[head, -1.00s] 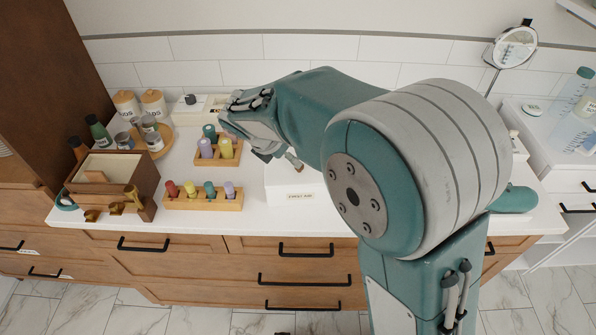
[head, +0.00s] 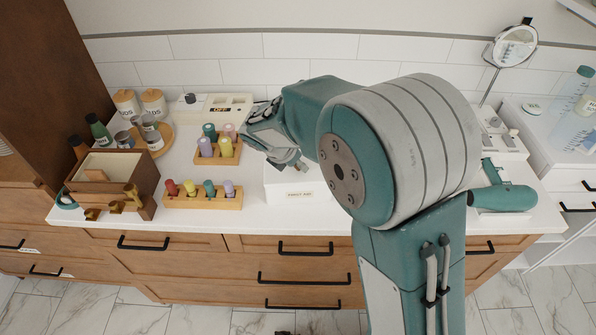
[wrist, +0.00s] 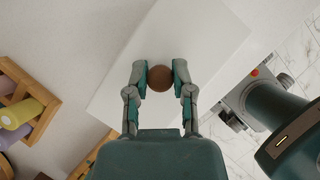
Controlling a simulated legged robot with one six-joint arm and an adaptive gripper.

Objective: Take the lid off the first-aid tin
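The first-aid tin (head: 285,196) is a white box with a small dark label on its front, on the counter, partly hidden by my arm in the head view. Its white lid (wrist: 205,35) fills the middle of the wrist view and carries a round brown knob (wrist: 160,79). My gripper (wrist: 160,74) is over the lid, with one finger on each side of the knob. The fingers are apart, and the knob shows in the gap between them. I cannot tell whether they touch it. In the head view my gripper (head: 293,163) is low over the tin.
Wooden racks with coloured bottles (head: 203,197) stand left of the tin. A wooden box (head: 113,178) and jars (head: 154,102) are farther left. A teal-handled item (head: 503,197) lies at the right. A round mirror (head: 515,46) stands at the back right. Counter in front of the racks is clear.

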